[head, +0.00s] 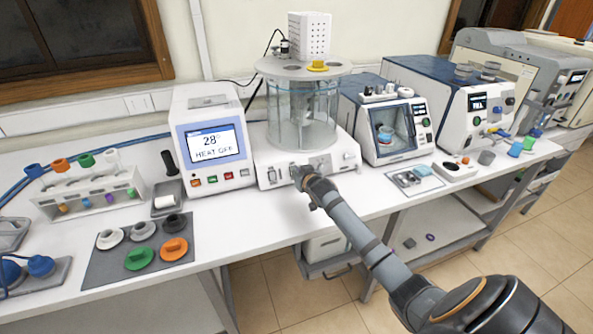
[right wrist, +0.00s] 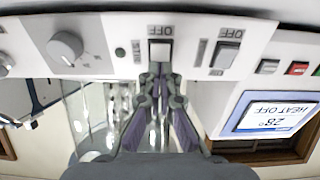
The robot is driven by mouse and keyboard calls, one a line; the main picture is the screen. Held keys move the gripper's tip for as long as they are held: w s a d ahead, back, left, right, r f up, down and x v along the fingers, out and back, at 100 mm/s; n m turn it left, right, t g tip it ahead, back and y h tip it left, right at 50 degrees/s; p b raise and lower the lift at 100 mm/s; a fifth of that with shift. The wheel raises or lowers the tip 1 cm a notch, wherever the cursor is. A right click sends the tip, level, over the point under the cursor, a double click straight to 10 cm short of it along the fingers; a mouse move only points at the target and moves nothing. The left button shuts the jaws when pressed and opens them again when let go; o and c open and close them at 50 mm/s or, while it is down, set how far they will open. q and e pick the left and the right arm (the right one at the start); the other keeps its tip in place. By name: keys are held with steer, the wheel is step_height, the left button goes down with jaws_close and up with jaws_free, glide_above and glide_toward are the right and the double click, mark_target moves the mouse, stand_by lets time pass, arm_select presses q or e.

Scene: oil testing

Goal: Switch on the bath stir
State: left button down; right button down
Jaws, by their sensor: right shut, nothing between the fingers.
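The bath is a clear glass vessel (head: 300,112) on a white base (head: 265,178) with a front panel. In the right wrist view, which is upside down, the panel (right wrist: 190,25) carries a white rocker switch (right wrist: 160,51) labelled STIR, with OFF printed beside it. A second rocker switch (right wrist: 224,55), also marked OFF, is to its right. My right gripper (head: 298,172) is at the panel, shut and empty. In the wrist view its fingertips (right wrist: 161,70) are right at the STIR switch's edge; I cannot tell whether they touch. My left gripper is out of view.
A controller (head: 215,140) reading 28° and HEAT OFF stands left of the bath. A tube rack (head: 90,195) and grey mat (head: 100,268) with stoppers lie left; instruments stand right.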

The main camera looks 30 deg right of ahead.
steer(key=shift+w+d+f, duration=0.1)
steer(key=shift+w+f, duration=0.05)
steer(key=shift+w, duration=0.15)
steer(key=shift+w, duration=0.25)
steer(key=shift+s+r, duration=0.1)
steer(key=shift+r, duration=0.1)
steer(key=shift+f, duration=0.1)
steer(key=shift+w+d+r+p, duration=0.1)
steer(key=shift+w+r+p, duration=0.1)
steer(key=shift+r+p, duration=0.7)
steer(key=shift+f, duration=0.15)
